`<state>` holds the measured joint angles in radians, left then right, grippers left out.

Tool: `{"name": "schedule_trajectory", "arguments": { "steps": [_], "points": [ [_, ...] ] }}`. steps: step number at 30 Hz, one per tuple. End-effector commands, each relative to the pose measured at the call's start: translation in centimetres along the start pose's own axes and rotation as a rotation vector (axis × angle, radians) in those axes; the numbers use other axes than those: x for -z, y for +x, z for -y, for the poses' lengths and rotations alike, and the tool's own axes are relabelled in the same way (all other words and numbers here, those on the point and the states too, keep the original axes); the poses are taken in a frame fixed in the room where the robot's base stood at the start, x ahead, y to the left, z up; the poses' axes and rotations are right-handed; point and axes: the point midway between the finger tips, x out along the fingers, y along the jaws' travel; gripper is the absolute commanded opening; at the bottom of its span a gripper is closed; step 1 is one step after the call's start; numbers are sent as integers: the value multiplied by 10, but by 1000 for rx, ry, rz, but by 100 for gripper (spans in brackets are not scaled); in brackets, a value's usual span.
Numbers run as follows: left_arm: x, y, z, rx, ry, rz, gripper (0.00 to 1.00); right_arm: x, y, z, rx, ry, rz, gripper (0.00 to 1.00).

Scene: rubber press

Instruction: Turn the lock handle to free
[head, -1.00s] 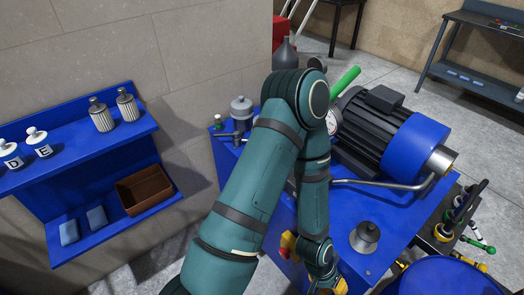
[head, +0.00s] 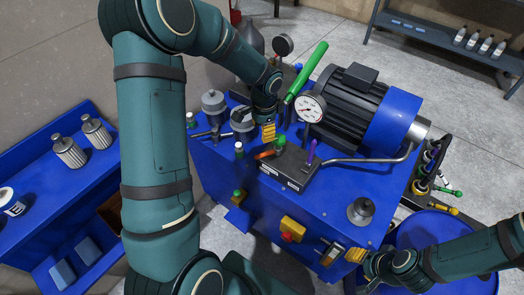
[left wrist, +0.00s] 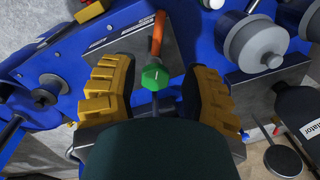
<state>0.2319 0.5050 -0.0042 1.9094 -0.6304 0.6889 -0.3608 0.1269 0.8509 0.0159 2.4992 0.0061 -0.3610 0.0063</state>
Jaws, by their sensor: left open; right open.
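A dark valve block (head: 289,168) with small labels sits on top of the blue press unit. It carries an orange lever (head: 268,154) and a purple lever (head: 311,152). I cannot tell which lever is the lock handle. My left gripper (head: 268,131) is just behind the block, pointing down. In the left wrist view its yellow-padded fingers are open on either side of a green hexagonal knob (left wrist: 154,76) on a stem; contact is unclear. The orange lever (left wrist: 158,33) shows just beyond it. My right gripper (head: 345,254) is open at the unit's front right.
A long green handle (head: 306,72) and a dial gauge (head: 310,107) stand beside the motor (head: 352,108). A yellow box with a red button (head: 290,230) is on the front face. A blue drum (head: 435,228) stands at right, a blue shelf (head: 60,205) at left.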

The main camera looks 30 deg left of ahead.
Motion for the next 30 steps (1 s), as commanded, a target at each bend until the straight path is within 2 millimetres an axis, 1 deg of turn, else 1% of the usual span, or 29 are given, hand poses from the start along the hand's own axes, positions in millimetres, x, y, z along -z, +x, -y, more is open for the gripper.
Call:
{"name": "schedule_trajectory", "arguments": {
  "steps": [1,5,12,18,24,30],
  "points": [
    [0,9,-1,-4,1,3,47,-1,2,-1,0,1,2,47],
    [0,32,-2,-5,0,3,47,-2,6,-3,0,0,5,47],
    [0,81,-2,-6,-2,2,47,-6,14,-6,1,-3,12,47],
    [0,113,-3,-6,-3,1,47,-8,18,-7,1,-5,17,47],
    [0,130,-2,-4,-2,-1,47,-10,21,-8,2,-6,20,47],
    [1,132,-2,-4,-3,-2,47,-10,21,-8,2,-6,21,47]
  ]
}}
